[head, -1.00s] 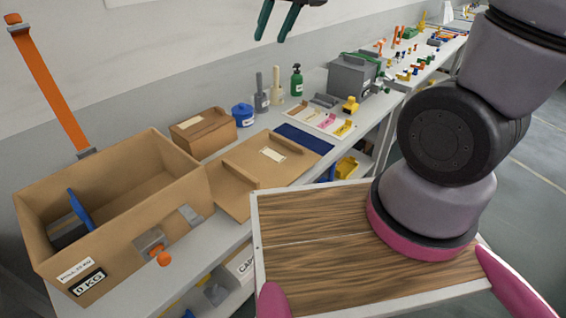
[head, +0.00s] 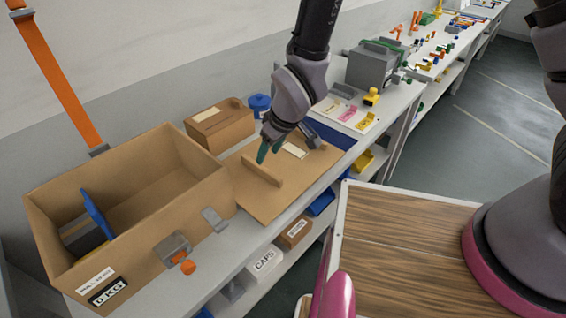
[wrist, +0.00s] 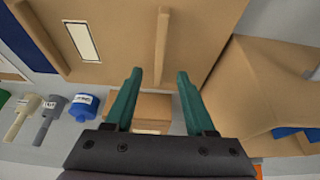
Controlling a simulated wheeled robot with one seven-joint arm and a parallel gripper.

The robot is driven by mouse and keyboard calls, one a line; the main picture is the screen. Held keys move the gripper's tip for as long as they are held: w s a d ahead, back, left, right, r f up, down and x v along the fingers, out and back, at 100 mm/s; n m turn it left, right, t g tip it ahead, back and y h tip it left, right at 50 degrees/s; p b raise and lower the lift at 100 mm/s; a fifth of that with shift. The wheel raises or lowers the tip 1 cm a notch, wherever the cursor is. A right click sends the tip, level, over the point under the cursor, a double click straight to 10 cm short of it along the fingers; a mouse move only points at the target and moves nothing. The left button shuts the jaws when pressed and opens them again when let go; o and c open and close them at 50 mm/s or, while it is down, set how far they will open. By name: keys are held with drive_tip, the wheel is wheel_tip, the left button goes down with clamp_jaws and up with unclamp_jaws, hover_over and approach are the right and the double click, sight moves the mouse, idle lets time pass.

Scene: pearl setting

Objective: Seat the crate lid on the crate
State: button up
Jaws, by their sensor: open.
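The crate lid (head: 285,204) is a flat tan panel lying on the bench, with a raised bar (head: 262,174) near its crate side and a pale label. It also shows in the wrist view (wrist: 120,65). The crate (head: 160,192) is a tan open-topped box left of the lid; its wall shows in the wrist view (wrist: 270,75). My gripper (head: 268,152) is open and empty over the lid, at the bar. In the wrist view its green fingers (wrist: 158,75) lie either side of the bar's line; contact cannot be told.
A blue plate and dark items lie inside the crate. A grey clamp with an orange knob (head: 187,266) is on its front wall. A smaller tan box (head: 220,127) and a blue pot (head: 259,105) stand behind the lid. A wood-topped surface (head: 400,230) is at front right.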

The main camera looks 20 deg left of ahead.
sight(262, 167)
drive_tip(key=x, duration=0.7)
drive_tip(key=shift+w+a+f, duration=0.15)
drive_tip(key=shift+f, duration=0.2)
clamp_jaws()
idle(1.1)
